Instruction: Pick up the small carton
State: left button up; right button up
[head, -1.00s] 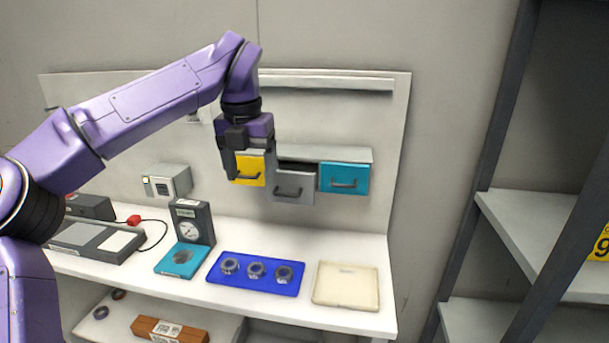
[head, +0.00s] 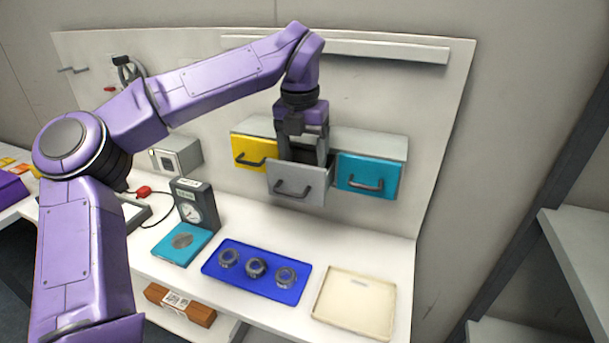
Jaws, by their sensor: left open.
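My left gripper (head: 304,158) points down over the open grey drawer (head: 298,184), between the yellow drawer (head: 254,152) and the teal drawer (head: 367,176). Its two fingers are apart, and their tips reach down behind the grey drawer's front. That front hides the inside of the drawer, so I cannot see whether a small carton lies there. A brown box (head: 180,303) with a white printed label lies on the lower shelf; I cannot tell whether it is the carton. My right gripper is out of view.
On the worktop stand a dial gauge (head: 195,204), a teal plate (head: 181,245), a blue tray (head: 212,268) with three dark rings, and an empty cream tray (head: 355,303). A grey shelf unit (head: 590,240) stands at the right.

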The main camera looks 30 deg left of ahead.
pick_arm(q)
notch_tip(320, 180, down, 5)
jog(key=shift+r+p, duration=0.1)
jog(key=shift+p, duration=0.5)
jog(key=shift+w, duration=0.1)
jog(key=c, duration=0.8)
jog(key=shift+c, duration=0.2)
